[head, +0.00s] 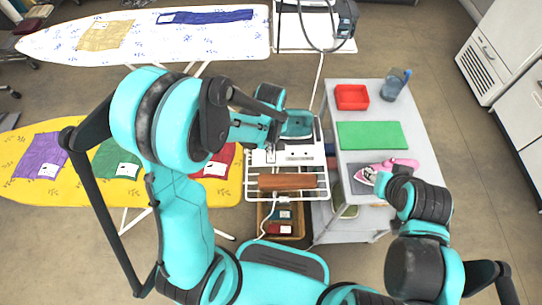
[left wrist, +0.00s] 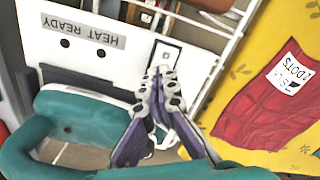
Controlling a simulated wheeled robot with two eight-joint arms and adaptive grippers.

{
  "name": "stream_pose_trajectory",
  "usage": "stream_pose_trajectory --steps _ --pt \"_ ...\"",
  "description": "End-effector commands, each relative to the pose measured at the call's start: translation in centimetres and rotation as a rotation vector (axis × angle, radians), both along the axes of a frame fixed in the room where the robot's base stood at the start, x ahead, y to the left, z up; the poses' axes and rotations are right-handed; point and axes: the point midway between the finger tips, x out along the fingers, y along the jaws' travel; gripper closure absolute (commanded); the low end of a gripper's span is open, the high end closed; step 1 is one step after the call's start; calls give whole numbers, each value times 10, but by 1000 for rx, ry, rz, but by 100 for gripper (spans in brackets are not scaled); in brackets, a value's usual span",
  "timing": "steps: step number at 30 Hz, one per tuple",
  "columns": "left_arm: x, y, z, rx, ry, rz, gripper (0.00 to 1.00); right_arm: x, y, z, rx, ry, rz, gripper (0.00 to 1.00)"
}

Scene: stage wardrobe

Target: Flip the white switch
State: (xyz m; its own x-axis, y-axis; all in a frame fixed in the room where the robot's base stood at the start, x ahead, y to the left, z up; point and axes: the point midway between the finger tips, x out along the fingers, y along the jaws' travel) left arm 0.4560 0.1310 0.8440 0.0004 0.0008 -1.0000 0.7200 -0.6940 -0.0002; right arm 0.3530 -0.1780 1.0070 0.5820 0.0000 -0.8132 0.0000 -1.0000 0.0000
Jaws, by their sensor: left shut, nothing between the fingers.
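A white panel (head: 312,157) on the ironing station has a label, which reads HEAT READY in the left wrist view (left wrist: 84,31). The white switch (left wrist: 166,54) shows there as a small light plate with a grey mark, right of the label. My left gripper (left wrist: 169,78) is shut and empty, its fingertips at the lower edge of the switch plate; I cannot tell whether they touch it. In the head view my left gripper (head: 273,135) is over the panel's left part and partly hides it. My right arm ends by the pink iron, its fingers not clearly visible.
A teal iron (head: 298,124) stands close beside my left gripper. A grey table (head: 362,101) at right holds a red tray (head: 352,97), a green mat (head: 369,135) and a pink iron (head: 399,164). A yellow ironing board (head: 15,166) is at left.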

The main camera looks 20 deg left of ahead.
Motion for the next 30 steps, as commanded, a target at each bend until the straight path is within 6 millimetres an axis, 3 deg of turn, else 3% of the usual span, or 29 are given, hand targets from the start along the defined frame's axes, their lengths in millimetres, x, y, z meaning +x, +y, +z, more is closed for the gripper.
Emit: stream_pose_trajectory --steps 30 --pt "0 0 71 -1 1 0 100 0 0 53 0 0 0 60"
